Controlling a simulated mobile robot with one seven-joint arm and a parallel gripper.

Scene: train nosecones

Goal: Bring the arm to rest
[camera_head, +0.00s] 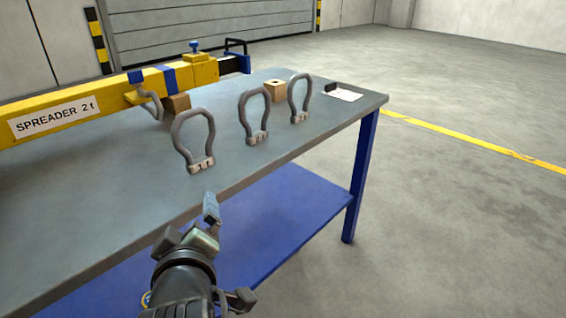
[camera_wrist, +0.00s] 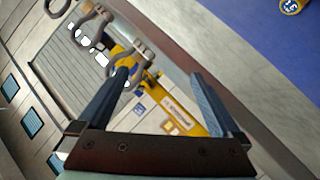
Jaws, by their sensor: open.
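My gripper (camera_head: 211,208) is at the front edge of the grey table (camera_head: 80,210), below the nearest shackle in the head view. In the wrist view its two fingers (camera_wrist: 162,78) stand apart, with nothing held between them. Three grey shackles stand on the table: the nearest (camera_head: 194,142), a middle one (camera_head: 255,115) and a far one (camera_head: 299,98).
A yellow spreader beam (camera_head: 112,98) lies along the table's back side. Wooden blocks (camera_head: 275,91) and a white sheet (camera_head: 342,94) with a dark item lie farther along. A blue lower shelf (camera_head: 290,215) is beneath. Floor at right is clear.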

